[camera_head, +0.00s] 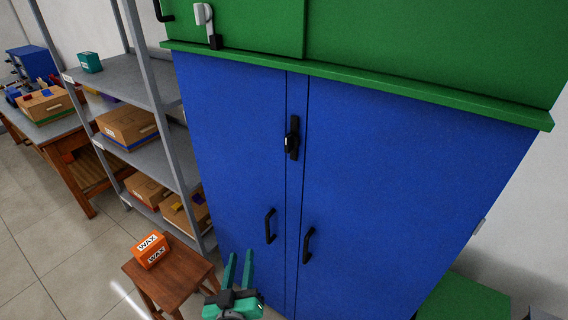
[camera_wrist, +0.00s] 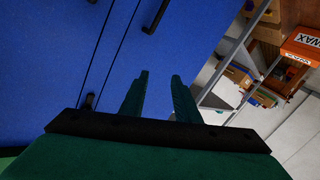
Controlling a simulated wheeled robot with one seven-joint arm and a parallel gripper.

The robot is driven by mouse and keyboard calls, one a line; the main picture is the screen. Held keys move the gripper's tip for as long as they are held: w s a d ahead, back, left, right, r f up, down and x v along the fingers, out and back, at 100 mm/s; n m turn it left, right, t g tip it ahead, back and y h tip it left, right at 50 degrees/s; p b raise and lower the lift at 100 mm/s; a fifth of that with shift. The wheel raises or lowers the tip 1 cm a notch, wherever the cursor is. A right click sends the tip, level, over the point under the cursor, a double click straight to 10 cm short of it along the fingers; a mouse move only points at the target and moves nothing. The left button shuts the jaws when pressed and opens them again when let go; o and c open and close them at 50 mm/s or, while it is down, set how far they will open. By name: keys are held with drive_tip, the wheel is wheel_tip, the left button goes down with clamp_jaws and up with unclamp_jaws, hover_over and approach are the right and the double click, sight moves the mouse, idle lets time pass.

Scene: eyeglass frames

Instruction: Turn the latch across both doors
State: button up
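A tall blue cabinet has two doors, a left door (camera_head: 235,140) and a right door (camera_head: 400,170), both closed. The black latch (camera_head: 292,138) sits near the top of the seam between the doors and looks upright. Two black handles show lower down, the left handle (camera_head: 270,226) and the right handle (camera_head: 308,245). My gripper (camera_head: 238,270) has teal fingers and is below and left of the latch, in front of the lower left door. In the wrist view its fingers (camera_wrist: 160,98) are apart with nothing between them. The latch is not identifiable in the wrist view.
A wooden stool (camera_head: 172,272) with an orange WAX box (camera_head: 150,250) stands left of my gripper. A grey shelf (camera_head: 125,80) with boxes stands left of the cabinet. A green ledge (camera_head: 350,83) juts out above the doors. A green box (camera_head: 465,298) is at lower right.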

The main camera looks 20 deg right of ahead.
drive_tip(key=w+d+r+m+g+h, duration=0.1)
drive_tip(key=w+d+r+m+h, duration=0.15)
drive_tip(key=r, duration=0.35)
drive_tip(key=w+d+r+m+h, duration=0.1)
drive_tip(key=w+r+m+h, duration=0.15)
drive_tip(key=r, duration=0.45)
drive_tip(key=m+g+h, duration=0.4)
drive_tip(key=m, duration=0.2)
approach(286, 138)
drive_tip(key=x, duration=0.9)
drive_tip(key=shift+r, duration=0.1)
clamp_jaws()
